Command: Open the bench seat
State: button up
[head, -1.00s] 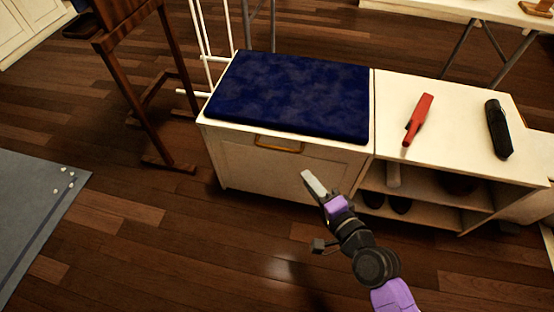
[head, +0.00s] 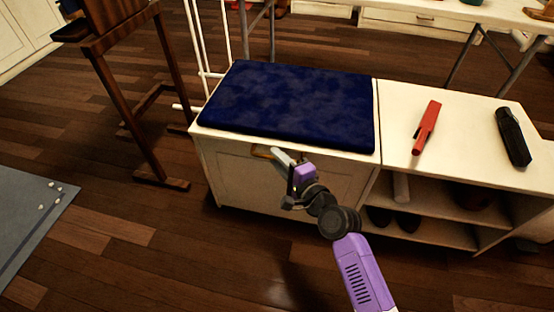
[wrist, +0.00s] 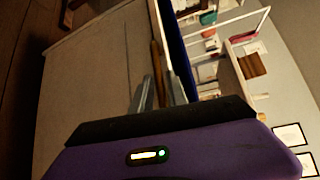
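The bench is a cream cabinet (head: 235,175) with a dark blue cushion (head: 292,103) on top, and its seat is down. A brown-gold handle (head: 262,152) sits at the top of its front panel. My gripper (head: 281,157) is in front of that panel, at the handle's right part, and hides some of it. In the wrist view the handle (wrist: 156,68) lies between the two grey fingertips of my gripper (wrist: 160,88). The fingers look apart, with a small gap beside the handle. Whether either finger touches it is hard to tell.
A cream shelf unit (head: 400,120) adjoins the bench on the right, with a red object (head: 427,127) and a black object (head: 514,137) on top. The wooden floor (head: 170,245) in front is clear.

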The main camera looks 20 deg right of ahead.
jog(key=shift+w, duration=0.3)
grip_shut()
dwell(1.3)
